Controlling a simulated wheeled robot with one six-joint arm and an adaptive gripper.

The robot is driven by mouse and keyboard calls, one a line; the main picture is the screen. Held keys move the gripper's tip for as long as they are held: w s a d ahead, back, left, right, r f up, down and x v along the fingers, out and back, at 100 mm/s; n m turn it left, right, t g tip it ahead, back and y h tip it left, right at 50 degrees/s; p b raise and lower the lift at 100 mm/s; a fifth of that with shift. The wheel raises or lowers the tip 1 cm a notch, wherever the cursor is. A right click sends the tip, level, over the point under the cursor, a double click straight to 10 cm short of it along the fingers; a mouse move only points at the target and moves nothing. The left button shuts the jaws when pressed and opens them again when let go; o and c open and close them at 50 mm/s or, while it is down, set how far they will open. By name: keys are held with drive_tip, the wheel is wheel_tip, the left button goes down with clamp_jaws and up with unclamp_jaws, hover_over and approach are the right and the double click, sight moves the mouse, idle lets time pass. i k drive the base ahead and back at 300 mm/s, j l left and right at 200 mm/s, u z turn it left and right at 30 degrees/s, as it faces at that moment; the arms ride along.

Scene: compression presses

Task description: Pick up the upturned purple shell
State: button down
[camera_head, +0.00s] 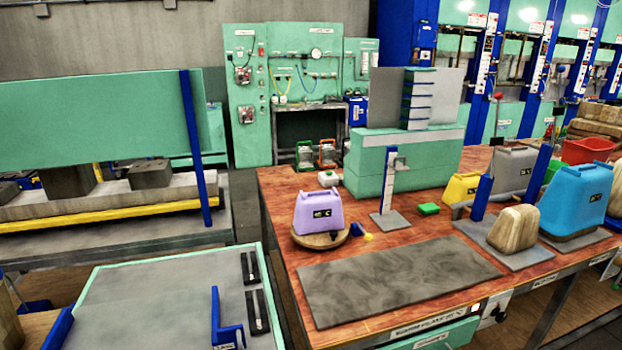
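The purple shell (318,212) stands on a round wooden disc (321,240) at the left part of the red-brown wooden table (276,183). It is wide at the bottom, narrower at the top, with a small dark label on its front face. Nothing is touching it from above. My gripper is not in view.
A grey mat (395,278) lies bare in front of the shell. A blue-and-yellow tool (358,231) lies close to its right.

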sight(316, 211)
drive_tip(key=i+l+u, duration=0.35)
drive_tip(key=l, duration=0.6)
drive_tip(key=l+u, duration=0.35)
drive_tip(key=l, duration=0.6)
drive_tip(key=i+l+u, duration=0.1)
drive_tip(key=l+u, duration=0.2)
drive_tip(key=l, duration=0.75)
